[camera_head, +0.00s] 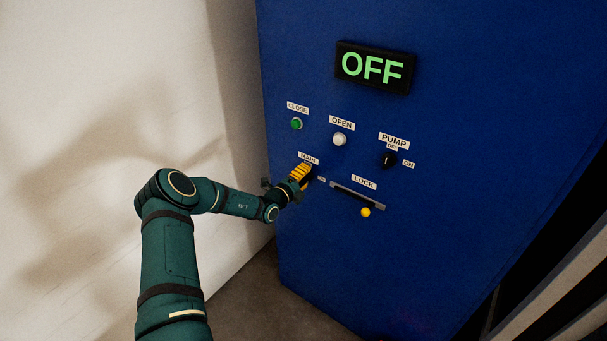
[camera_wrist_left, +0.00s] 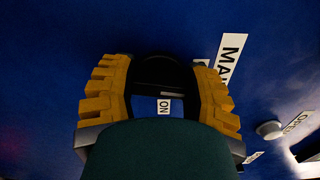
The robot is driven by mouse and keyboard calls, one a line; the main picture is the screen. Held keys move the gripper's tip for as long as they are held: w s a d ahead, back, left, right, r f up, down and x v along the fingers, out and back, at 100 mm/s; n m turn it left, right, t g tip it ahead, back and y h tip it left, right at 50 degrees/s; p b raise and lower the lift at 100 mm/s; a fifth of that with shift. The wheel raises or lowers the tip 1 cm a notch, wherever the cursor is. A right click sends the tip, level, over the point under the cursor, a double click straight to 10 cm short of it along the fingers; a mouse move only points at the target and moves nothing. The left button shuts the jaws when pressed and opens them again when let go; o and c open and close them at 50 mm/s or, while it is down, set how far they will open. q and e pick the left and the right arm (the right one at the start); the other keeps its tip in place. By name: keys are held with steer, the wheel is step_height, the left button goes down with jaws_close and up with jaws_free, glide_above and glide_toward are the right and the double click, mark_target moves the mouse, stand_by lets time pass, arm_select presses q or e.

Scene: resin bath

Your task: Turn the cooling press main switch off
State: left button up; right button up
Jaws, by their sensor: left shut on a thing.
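The blue cooling press panel (camera_head: 450,160) has a display (camera_head: 375,67) reading OFF in green letters. My left gripper (camera_head: 303,174) is at the switch under the MAIN label (camera_head: 308,158), its yellow fingers covering most of that switch. In the left wrist view, the black main switch (camera_wrist_left: 163,72) sits between the two yellow fingertips of my left gripper (camera_wrist_left: 160,70), which is shut on it. A small ON label (camera_wrist_left: 165,106) shows between the fingers. The switch's exact turn angle is hard to tell. My right gripper is not in view.
Close by are a green CLOSE button (camera_head: 296,124), a white OPEN button (camera_head: 339,139), a black PUMP knob (camera_head: 389,161) and a LOCK slot (camera_head: 358,195) with a yellow ball knob (camera_head: 365,212). A pale wall (camera_head: 110,90) stands to the left.

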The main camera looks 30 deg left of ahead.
arm_select(q)
steer(key=shift+n, duration=0.9)
steer(key=shift+f, duration=0.1)
steer(key=o, duration=1.2)
steer(key=shift+p, duration=0.3)
steer(key=s, duration=1.2)
steer(key=shift+a, duration=0.45)
